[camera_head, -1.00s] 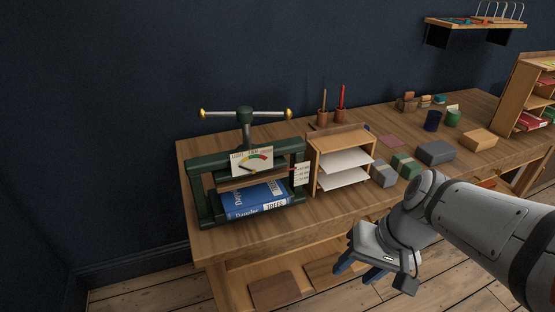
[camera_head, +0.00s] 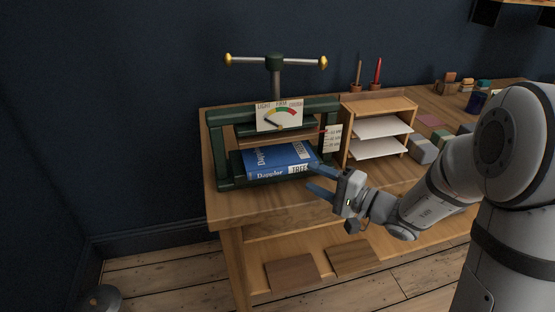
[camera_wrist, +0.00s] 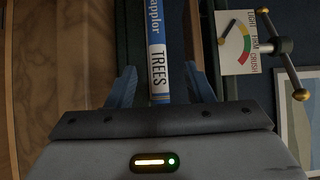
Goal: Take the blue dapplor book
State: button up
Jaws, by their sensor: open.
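The blue Dapplor book (camera_head: 279,161) lies flat in a dark green screw press (camera_head: 219,160) at the left end of the wooden workbench. Its spine faces the front and carries a white "TREES" label. The press's upper plate is above the book, and a gap shows over the cover in the head view. My gripper (camera_head: 314,180) is open, just in front of the book's right front end. In the wrist view the spine (camera_wrist: 158,50) runs between the two blue fingers of my gripper (camera_wrist: 162,85), at the labelled end. I cannot tell whether the fingers touch it.
A gauge card (camera_head: 279,115) is mounted on the press below its T-handle (camera_head: 276,62). A small wooden paper shelf (camera_head: 375,113) stands just right of the press. Two boards (camera_head: 292,271) lie on the lower shelf. The bench top in front of the press is clear.

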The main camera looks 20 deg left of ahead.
aim_at(297, 170)
jog(key=x, duration=0.5)
jog(key=shift+w+a+f+p, duration=0.15)
jog(key=shift+w+a+p, duration=0.15)
jog(key=shift+w, duration=0.05)
jog(key=shift+c, duration=0.6)
grip_shut()
